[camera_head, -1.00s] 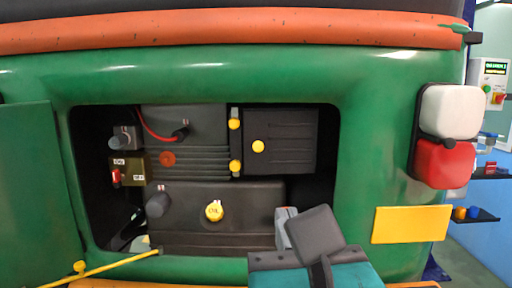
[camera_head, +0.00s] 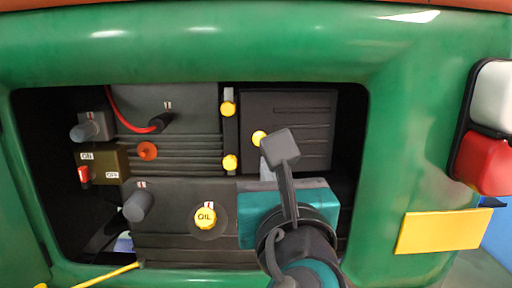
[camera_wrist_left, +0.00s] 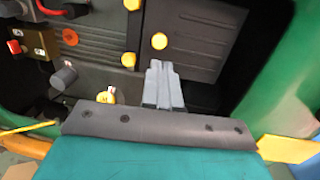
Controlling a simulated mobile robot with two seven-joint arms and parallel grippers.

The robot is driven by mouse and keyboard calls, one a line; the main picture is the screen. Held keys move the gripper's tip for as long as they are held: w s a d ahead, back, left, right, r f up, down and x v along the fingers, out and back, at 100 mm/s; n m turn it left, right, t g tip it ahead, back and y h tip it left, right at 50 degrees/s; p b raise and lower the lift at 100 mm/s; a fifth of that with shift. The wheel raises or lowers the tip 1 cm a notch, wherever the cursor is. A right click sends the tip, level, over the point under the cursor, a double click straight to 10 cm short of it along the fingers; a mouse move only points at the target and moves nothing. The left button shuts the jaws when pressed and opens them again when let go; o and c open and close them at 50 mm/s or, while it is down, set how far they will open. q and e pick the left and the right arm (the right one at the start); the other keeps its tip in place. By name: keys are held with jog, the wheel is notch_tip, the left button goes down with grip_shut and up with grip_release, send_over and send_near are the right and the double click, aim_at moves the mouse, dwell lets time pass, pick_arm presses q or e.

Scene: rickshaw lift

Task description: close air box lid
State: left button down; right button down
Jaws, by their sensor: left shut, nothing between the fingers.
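The air box lid, a dark ribbed square panel (camera_head: 300,125), is at the upper right of the open bay in the head view. It has a yellow knob (camera_head: 259,138) at its left edge, which also shows in the wrist view (camera_wrist_left: 159,41). Two yellow latch knobs (camera_head: 228,108) are on a strip left of it. My left gripper (camera_head: 266,168) is shut and empty, just below the lid's yellow knob in the picture. In the wrist view its grey fingers (camera_wrist_left: 159,66) overlap the lid's lower left. I cannot tell whether they touch it, or whether the lid sits flush.
The green body (camera_head: 230,35) frames the bay. Below the lid is a dark block with a yellow oil cap (camera_head: 205,216). A red switch (camera_head: 84,175) and several grey knobs are at left. A yellow rod (camera_head: 95,275) crosses the lower left. A yellow plate (camera_head: 440,231) is at right.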

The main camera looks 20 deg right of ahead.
pick_arm(q)
jog(key=w+d, duration=0.1)
jog(key=w, duration=0.6)
jog(key=shift+w+d+r, duration=0.15)
jog(key=shift+w+r, duration=0.1)
jog(key=shift+w, duration=0.05)
pick_arm(e)
jog(key=shift+r, duration=0.2)
jog(key=shift+r, duration=0.1)
